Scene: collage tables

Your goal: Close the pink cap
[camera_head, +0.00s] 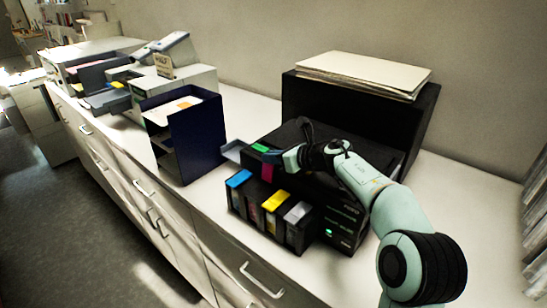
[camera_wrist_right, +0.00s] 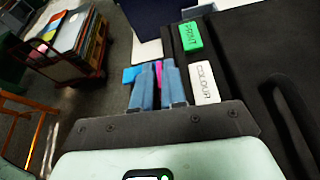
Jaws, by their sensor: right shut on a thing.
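The pink cap (camera_head: 267,172) stands raised at the back of the row of ink tanks, with a dark tank with a pink front (camera_head: 253,213) below it. My right gripper (camera_head: 271,157) reaches in from the right over the printer and meets the cap. In the right wrist view, a pink strip of the cap (camera_wrist_right: 158,78) shows between the two blue fingers of the gripper (camera_wrist_right: 158,84), which are shut on it. The fingers hide most of the cap there. My left gripper is in neither view.
A blue cap (camera_head: 238,178), a yellow cap (camera_head: 275,201) and a grey cap (camera_head: 298,212) top the neighbouring tanks. A green PRINT button (camera_wrist_right: 191,37) and a white COLOUR button (camera_wrist_right: 203,84) sit close to the fingers. A dark blue tray stack (camera_head: 190,140) stands left.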

